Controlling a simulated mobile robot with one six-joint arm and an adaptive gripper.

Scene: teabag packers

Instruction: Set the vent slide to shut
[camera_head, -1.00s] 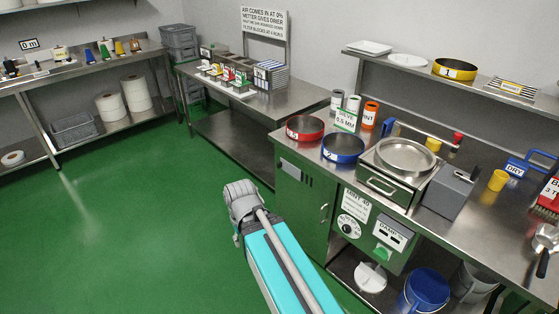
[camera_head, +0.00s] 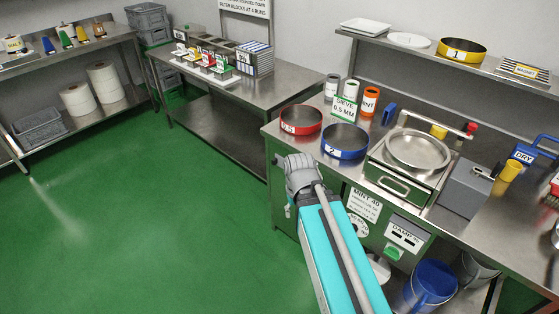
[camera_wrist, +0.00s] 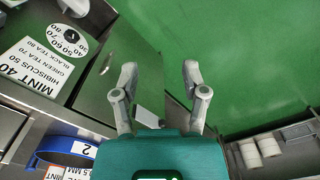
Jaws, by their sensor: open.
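My gripper (camera_head: 298,176) is in front of the left part of the green cabinet (camera_head: 285,215) in the head view. In the wrist view my gripper (camera_wrist: 159,75) is open, with nothing between its fingers. A pale plate (camera_wrist: 148,117) on the cabinet front shows between the finger bases there; it may be the vent slide, but its setting cannot be read. A dial (camera_wrist: 68,38) and a label sheet (camera_wrist: 38,67) are on the cabinet front beside it. The cabinet also bears a damp panel (camera_head: 406,236) with a green part below.
The steel bench top holds a red sieve (camera_head: 301,119), a blue sieve (camera_head: 345,141), a lidded steel box (camera_head: 410,165) and a grey block (camera_head: 466,188). A blue bucket (camera_head: 430,283) stands underneath. The green floor (camera_head: 180,220) at left is clear.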

